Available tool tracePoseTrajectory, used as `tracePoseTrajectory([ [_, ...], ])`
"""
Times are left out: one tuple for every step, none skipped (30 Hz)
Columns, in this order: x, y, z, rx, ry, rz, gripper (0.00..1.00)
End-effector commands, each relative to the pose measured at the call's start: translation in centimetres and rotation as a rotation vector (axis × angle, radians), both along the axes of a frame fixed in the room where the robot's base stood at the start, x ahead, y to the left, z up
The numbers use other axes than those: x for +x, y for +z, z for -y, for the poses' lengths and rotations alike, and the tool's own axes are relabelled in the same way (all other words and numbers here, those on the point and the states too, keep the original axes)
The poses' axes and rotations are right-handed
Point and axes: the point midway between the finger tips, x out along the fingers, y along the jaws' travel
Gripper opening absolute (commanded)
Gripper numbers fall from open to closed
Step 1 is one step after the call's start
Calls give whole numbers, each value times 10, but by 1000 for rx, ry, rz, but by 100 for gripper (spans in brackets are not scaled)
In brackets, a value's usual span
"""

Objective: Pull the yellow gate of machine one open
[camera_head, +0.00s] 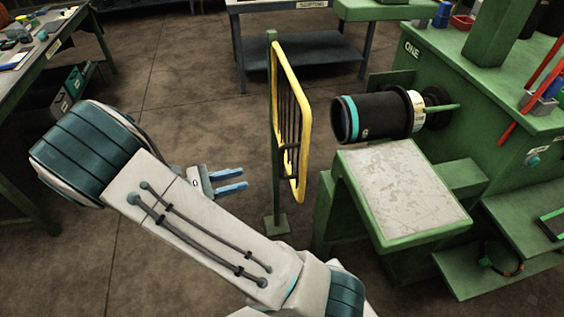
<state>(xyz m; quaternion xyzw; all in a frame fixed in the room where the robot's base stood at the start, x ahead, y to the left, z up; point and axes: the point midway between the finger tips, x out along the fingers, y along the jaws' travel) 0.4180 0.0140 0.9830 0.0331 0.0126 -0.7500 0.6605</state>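The yellow gate (305,155) is a yellow tube frame with dark bars, hung on a green post (273,130) with a foot on the floor. It stands upright in front of machine one (450,85), a green machine with a plate reading ONE, and is seen nearly edge-on. My gripper (243,180) is left of the gate and the post, with its two blue fingers pointing right. The fingers are apart, with nothing between them. They appear clear of the gate, though the exact depth gap is hard to judge.
A black sleeve (375,117) with a teal band sits on the machine's spindle, right of the gate. A green stand with a worn metal top (402,190) is below it. Benches stand at the left (50,50) and back (300,5). The floor left of the gate is clear.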

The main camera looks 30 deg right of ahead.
Motion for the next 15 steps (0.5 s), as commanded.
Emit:
tracePoseTrajectory([
  [3, -1, -3, -28, 20, -13, 30],
  [4, -2, -5, -41, 27, -19, 30],
  [6, -2, -5, -54, 35, -26, 30],
  [6, -2, -5, -60, 39, -28, 30],
  [7, -2, -5, -65, 42, -30, 30],
  [7, -1, -2, -69, 44, -31, 30],
  [7, -1, 0, -70, 44, -31, 30],
  [7, -1, 4, -70, 44, -32, 30],
  [6, -1, 9, -70, 42, -32, 30],
  [5, 0, 14, -69, 41, -32, 30],
  [5, 0, 19, -69, 41, -32, 30],
  [4, 0, 27, -69, 40, -32, 30],
  [3, 0, 34, -68, 40, -33, 30],
  [3, 0, 40, -68, 40, -32, 30],
  [2, 0, 49, -68, 40, -33, 30],
])
